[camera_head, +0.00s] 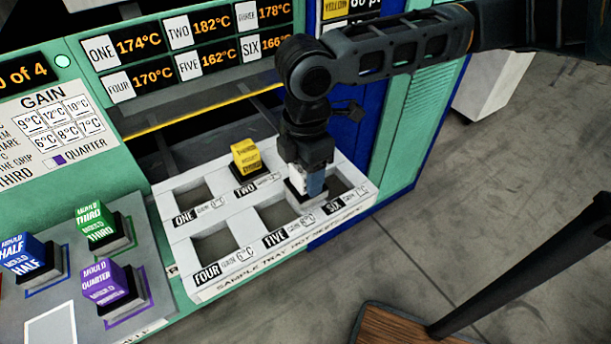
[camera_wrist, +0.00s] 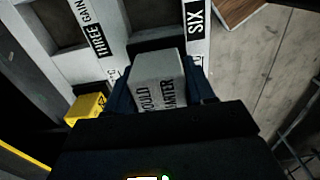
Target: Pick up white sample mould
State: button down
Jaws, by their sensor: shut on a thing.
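The white sample mould (camera_wrist: 158,80) is a pale block with dark lettering, partly cut off by my gripper. It also shows in the head view (camera_head: 296,176). My gripper (camera_wrist: 160,88) is shut on it, with a dark blue finger on each side. In the head view my gripper (camera_head: 307,182) points down over the right part of the sample tray (camera_head: 195,285), left of the pocket labelled SIX. I cannot tell whether the mould's underside is clear of the tray.
A yellow mould (camera_head: 245,159) stands in pocket TWO, close to my gripper. Pockets ONE, FOUR and FIVE look empty. Blue (camera_head: 32,260), green (camera_head: 98,225) and purple (camera_head: 112,284) moulds stand on the grey panel at left. A wooden-topped stand (camera_head: 400,328) is at front right.

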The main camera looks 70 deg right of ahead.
notch_tip(320, 180, up, 4)
jog(key=shift+s+d+r, duration=0.1)
jog(key=shift+s, duration=0.05)
jog(key=s+d+r+p, duration=0.1)
jog(key=s+r+p, duration=0.1)
jog(key=s, duration=0.3)
jog(key=s+d+r+p, duration=0.2)
jog(key=s+r+p, duration=0.1)
jog(key=s+r, duration=0.1)
jog(key=shift+s+d+r, duration=0.25)
jog(key=shift+s+r, duration=0.05)
jog(key=shift+s, duration=0.6)
